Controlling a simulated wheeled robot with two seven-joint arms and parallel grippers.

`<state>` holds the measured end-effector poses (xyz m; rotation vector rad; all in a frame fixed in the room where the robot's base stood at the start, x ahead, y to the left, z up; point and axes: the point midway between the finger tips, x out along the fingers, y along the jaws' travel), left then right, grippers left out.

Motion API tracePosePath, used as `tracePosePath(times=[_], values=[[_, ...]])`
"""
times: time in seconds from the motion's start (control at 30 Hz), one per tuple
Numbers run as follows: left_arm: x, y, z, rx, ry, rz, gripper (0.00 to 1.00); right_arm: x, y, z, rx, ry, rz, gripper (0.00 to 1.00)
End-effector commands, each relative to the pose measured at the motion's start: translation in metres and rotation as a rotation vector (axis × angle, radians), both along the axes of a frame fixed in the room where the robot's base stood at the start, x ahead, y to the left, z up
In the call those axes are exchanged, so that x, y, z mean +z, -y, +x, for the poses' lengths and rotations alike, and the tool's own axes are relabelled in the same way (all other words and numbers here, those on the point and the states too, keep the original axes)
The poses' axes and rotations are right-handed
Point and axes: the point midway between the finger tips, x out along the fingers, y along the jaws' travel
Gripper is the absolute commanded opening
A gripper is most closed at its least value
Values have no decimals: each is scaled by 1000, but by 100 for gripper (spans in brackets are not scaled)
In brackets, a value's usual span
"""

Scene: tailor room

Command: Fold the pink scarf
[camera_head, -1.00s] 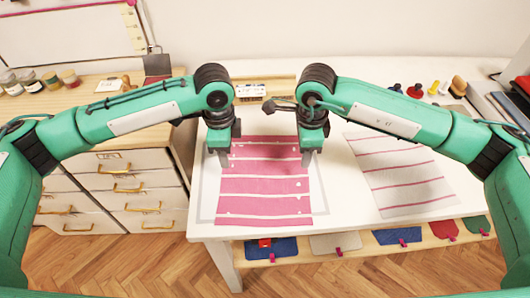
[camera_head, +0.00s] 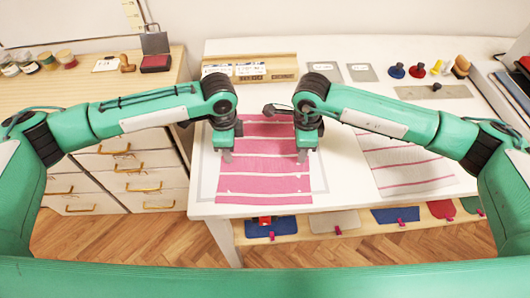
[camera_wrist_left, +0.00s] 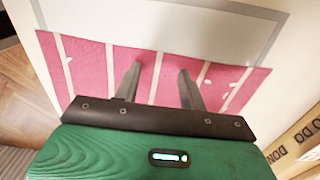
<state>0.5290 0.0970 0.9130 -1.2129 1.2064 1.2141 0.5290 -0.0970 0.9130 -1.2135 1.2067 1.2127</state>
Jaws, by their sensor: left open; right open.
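The pink scarf (camera_head: 264,185) with white stripes lies flat and spread out on the white table, in the head view. It also shows under the fingers in the left wrist view (camera_wrist_left: 85,68). My left gripper (camera_head: 226,156) is open at the scarf's left edge, about halfway along it. Its two fingers (camera_wrist_left: 158,85) are apart over the scarf in the wrist view, with no cloth visibly pinched. My right gripper (camera_head: 303,156) is open at the scarf's right edge, level with the left one. Whether the fingertips touch the cloth I cannot tell.
A grey outline (camera_head: 208,180) on the table surrounds the scarf. A pale striped cloth (camera_head: 405,165) lies to the right. A wooden box (camera_head: 250,68) and stamps (camera_head: 397,70) stand at the back. A drawer cabinet (camera_head: 120,185) is at the left.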

Motion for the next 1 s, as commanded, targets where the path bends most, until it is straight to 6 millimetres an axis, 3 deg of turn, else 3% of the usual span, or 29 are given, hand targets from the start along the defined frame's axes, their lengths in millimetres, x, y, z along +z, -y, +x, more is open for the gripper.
tracePosePath(times=[0.17,0.6,1.0], values=[[-4,0,0,0,0,0,42,-4,0,0,0,0,0,42],[-2,0,0,0,0,0,0,-2,0,0,0,0,0,0],[-1,0,0,0,-1,0,0,-1,0,0,-1,0,-1,0]])
